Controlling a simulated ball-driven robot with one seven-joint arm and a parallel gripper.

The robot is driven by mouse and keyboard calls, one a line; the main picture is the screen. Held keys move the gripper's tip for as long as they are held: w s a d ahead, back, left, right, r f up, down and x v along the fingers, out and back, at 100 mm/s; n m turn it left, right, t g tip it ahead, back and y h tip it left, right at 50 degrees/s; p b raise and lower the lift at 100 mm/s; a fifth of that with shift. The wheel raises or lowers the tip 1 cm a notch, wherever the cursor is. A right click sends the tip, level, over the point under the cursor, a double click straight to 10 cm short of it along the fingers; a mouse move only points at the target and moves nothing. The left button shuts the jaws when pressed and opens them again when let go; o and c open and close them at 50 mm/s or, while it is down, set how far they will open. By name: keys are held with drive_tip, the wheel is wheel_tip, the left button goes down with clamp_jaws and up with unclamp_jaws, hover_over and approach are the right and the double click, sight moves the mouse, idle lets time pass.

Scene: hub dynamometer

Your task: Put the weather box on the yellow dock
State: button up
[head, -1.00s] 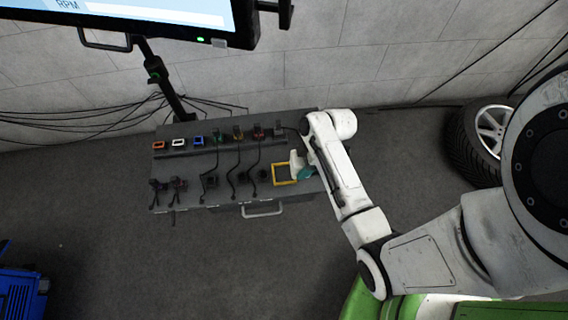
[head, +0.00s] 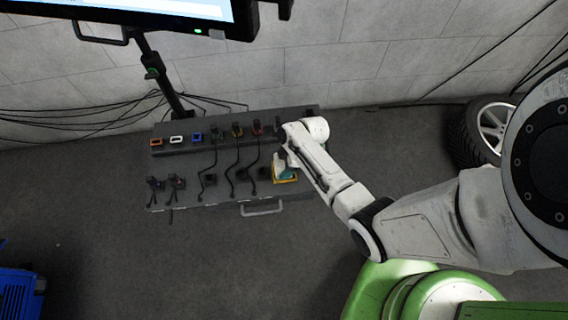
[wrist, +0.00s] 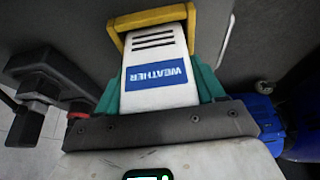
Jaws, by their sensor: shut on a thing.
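The weather box is a white block with dark slots and a blue WEATHER label, upside down in the wrist view (wrist: 155,76). My gripper (wrist: 157,60) is shut on it, with teal fingers at its two sides. The yellow dock (wrist: 149,17) is a square frame, seen around the far end of the box in the wrist view. In the head view the box (head: 279,166) and gripper (head: 286,170) are over the dock (head: 288,181), at the right part of the grey bench top. I cannot tell whether the box rests on the dock floor.
On the grey bench (head: 225,190), orange (head: 156,142), white (head: 177,140) and blue (head: 197,137) frames line the back left. Several cabled plugs and dark blocks stand left of the dock. A handle (head: 262,208) sticks out in front. A monitor (head: 150,12) hangs above.

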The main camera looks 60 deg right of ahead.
drive_tip(key=shift+f, duration=0.1)
drive_tip(key=o, duration=1.3)
drive_tip(key=shift+c, duration=0.2)
drive_tip(key=p+v, duration=0.2)
drive_tip(key=v, duration=1)
drive_tip(key=s+a+r+m+g, duration=0.1)
drive_tip(key=s+a+r+m, duration=0.1)
drive_tip(key=a, duration=0.4)
drive_tip(key=s+a+r+m+g, duration=0.1)
drive_tip(key=a+r, duration=0.1)
drive_tip(key=a, duration=0.3)
drive_tip(key=s+a+r+m+h, duration=0.3)
drive_tip(key=s+r+m, duration=0.2)
drive_tip(key=s+r, duration=0.2)
drive_tip(key=shift+s+r, duration=0.2)
drive_tip(key=shift+r, duration=0.1)
